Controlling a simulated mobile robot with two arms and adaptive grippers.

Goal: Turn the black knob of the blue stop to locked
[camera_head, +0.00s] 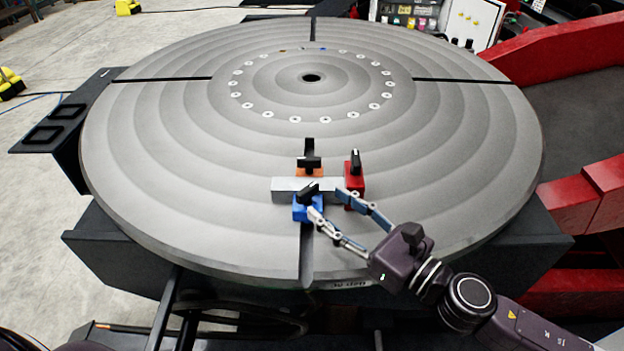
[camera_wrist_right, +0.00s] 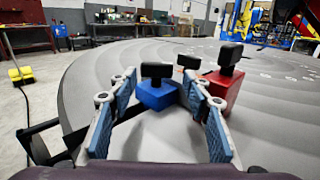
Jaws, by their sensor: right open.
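The blue stop (camera_head: 303,213) sits on the grey round table, at the near side of a grey block (camera_head: 284,187). Its black knob (camera_head: 307,191) is on top; its bar looks slanted in the head view. The blue stop (camera_wrist_right: 156,97) and its knob (camera_wrist_right: 157,70) show between the fingers in the right wrist view. My right gripper (camera_head: 327,201) is open, its fingertips just right of the blue stop, one close to its near right side. I cannot tell whether it touches. My left gripper is not in view.
A red stop (camera_head: 354,188) with an upright black knob stands at the block's right end, close to one fingertip. An orange stop (camera_head: 309,172) with a black knob stands behind the block. The round table (camera_head: 180,150) is otherwise largely clear, with dark radial slots.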

